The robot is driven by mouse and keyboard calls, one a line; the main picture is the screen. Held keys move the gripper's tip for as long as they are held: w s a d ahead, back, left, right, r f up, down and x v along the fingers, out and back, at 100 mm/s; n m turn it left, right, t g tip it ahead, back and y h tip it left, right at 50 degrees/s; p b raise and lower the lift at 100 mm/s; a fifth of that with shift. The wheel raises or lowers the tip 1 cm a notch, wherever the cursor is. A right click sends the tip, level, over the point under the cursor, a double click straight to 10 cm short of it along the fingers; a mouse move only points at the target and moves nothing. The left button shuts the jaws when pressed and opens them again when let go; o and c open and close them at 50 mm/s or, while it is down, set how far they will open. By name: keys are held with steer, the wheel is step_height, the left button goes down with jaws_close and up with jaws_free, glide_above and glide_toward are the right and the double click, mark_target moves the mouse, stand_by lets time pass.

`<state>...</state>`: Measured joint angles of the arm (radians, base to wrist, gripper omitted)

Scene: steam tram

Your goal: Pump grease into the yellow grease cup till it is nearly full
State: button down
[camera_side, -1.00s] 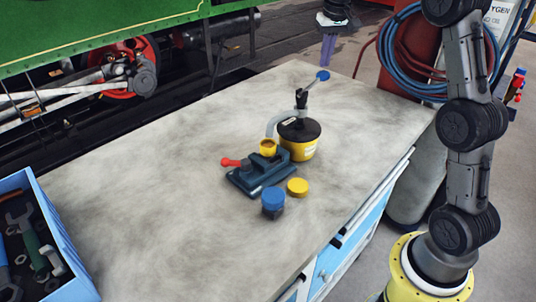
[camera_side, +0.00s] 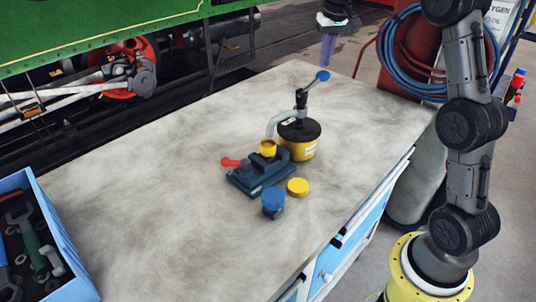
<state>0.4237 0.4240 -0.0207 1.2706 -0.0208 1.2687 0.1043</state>
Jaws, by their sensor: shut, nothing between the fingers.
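The yellow grease cup (camera_side: 268,148) is held upright in a dark blue vise-like fixture (camera_side: 262,174) with a red handle (camera_side: 230,162). Its fill level is too small to tell. The grease pump, a yellow pail with a black lid (camera_side: 302,143), stands just behind and to the right. Its grey spout (camera_side: 280,121) curves over toward the cup. The pump lever with a blue knob (camera_side: 322,76) points up and to the right.
A yellow cap (camera_side: 298,187) and a blue-topped dark cup (camera_side: 273,202) rest in front of the fixture. A blue tray of tools (camera_side: 60,272) is at the left. Most of the pale bench top (camera_side: 150,190) is clear.

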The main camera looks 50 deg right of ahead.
mark_target(323, 72)
steer(key=shift+f, duration=0.7)
steer(key=shift+f, duration=1.3)
steer(key=shift+r, duration=2)
step_height(323, 72, up, 6)
steer(key=shift+f, duration=3)
steer(key=shift+f, duration=0.15)
